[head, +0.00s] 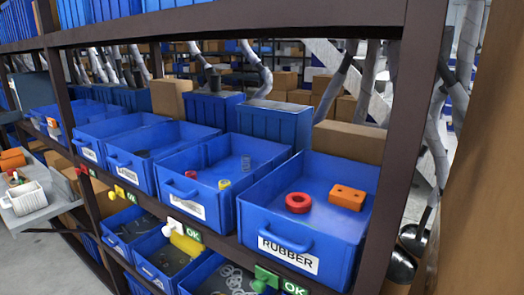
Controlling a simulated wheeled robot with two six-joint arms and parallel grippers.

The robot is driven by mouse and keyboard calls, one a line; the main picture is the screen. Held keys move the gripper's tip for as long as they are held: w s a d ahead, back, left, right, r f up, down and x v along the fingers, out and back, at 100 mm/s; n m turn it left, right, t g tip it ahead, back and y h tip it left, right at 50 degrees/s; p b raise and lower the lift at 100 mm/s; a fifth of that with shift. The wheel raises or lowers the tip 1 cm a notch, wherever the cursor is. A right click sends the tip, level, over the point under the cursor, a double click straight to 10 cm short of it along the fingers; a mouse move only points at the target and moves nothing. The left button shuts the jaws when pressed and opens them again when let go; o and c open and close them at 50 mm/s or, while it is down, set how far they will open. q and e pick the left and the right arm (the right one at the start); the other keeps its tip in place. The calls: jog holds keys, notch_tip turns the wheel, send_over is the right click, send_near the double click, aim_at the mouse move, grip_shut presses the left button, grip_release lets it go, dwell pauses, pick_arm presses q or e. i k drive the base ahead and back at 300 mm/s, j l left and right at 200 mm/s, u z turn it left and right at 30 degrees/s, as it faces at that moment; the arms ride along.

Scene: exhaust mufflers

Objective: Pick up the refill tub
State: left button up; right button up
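A small white tub (27,197) with ribbed sides sits on a grey surface (38,212) at the far left. It is the only tub-like thing apart from the blue bins, but I cannot read a label on it. Small red and light-coloured items lie at its far side, and its contents are too small to make out. Neither of my grippers is in view.
A dark shelf rack holds blue bins, including the RUBBER bin (305,215) with a red ring (298,202) and an orange block (347,197). Orange parts (12,159) lie behind the tub. Clear floor (55,262) shows at lower left.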

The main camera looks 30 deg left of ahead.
aim_at(27, 198)
jog(key=k, duration=0.65)
jog(key=u, duration=1.55)
jog(key=i+u, duration=0.35)
jog(key=i+l+u, duration=0.15)
jog(key=i+u, duration=0.2)
